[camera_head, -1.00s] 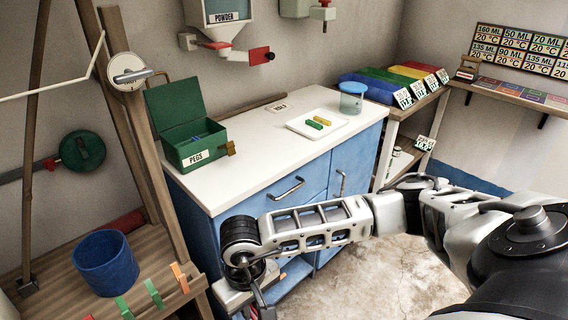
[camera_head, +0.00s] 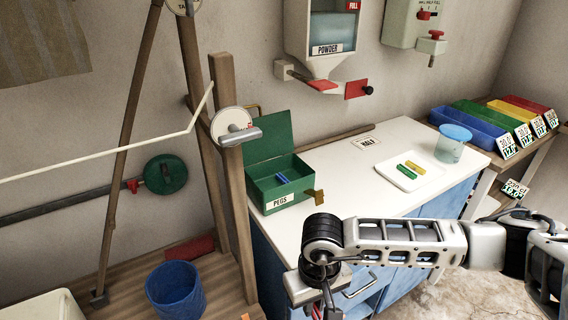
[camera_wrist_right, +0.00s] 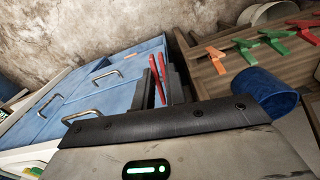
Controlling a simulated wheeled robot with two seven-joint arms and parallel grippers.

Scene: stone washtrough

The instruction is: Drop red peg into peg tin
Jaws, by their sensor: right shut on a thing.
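The peg tin (camera_head: 272,192) is a green box labelled PEGS, standing on the white counter with its lid open; blue pegs show inside. My right gripper (camera_wrist_right: 162,80) is shut on the red peg (camera_wrist_right: 153,68), whose two prongs stick out between the dark fingers in the right wrist view. In the head view, my right wrist hangs in front of the counter's front edge, below and right of the tin; its fingers are mostly cut off at the bottom, and the peg cannot be made out there. My left gripper is not in view.
A white tray (camera_head: 398,182) with green and yellow pieces and a lidded clear jar (camera_head: 453,143) stand right of the tin. A wooden post (camera_head: 232,175) rises just left of the tin. A blue bucket (camera_head: 176,292) stands on the wooden bench; orange and green pegs sit along its edge.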

